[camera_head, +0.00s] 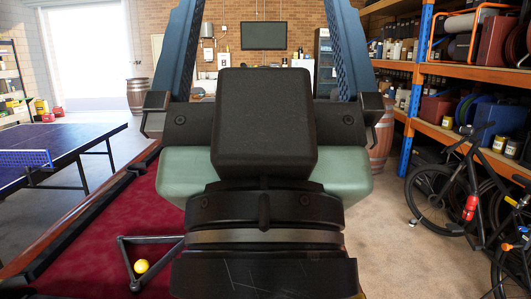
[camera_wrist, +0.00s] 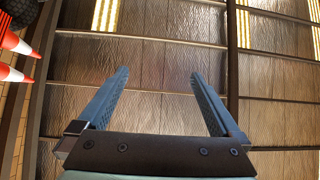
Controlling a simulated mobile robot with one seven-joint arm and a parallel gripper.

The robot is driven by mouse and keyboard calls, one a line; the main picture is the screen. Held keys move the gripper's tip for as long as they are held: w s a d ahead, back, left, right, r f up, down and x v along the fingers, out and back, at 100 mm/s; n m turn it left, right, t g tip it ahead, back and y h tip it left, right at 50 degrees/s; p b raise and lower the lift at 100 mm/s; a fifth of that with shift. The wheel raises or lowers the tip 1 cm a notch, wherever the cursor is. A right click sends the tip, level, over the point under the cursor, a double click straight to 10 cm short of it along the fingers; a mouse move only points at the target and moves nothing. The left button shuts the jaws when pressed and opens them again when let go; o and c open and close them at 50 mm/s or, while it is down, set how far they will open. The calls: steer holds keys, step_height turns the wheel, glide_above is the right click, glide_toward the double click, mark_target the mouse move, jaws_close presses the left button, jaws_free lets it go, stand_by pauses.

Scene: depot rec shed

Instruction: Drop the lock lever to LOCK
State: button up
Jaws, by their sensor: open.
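No lock lever and no LOCK marking can be made out in either view. My gripper (camera_head: 264,8) rises large through the middle of the head view, its two blue-grey fingers wide apart and running up to the top edge. It hides much of the middle of the room. In the wrist view my gripper (camera_wrist: 159,73) is open, with nothing between the fingers. Behind them is a dark panelled surface with bright strips, seemingly the ceiling.
A red-clothed pool table (camera_head: 110,215) with a triangle rack (camera_head: 128,250) and yellow ball (camera_head: 142,266) lies left of my arm. A ping-pong table (camera_head: 60,140) stands further left. Orange-and-blue shelving (camera_head: 470,73) and a bicycle (camera_head: 470,205) line the right; floor (camera_head: 390,240) beside them is clear.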

steer(key=shift+r, duration=0.25)
steer(key=shift+c, duration=0.2)
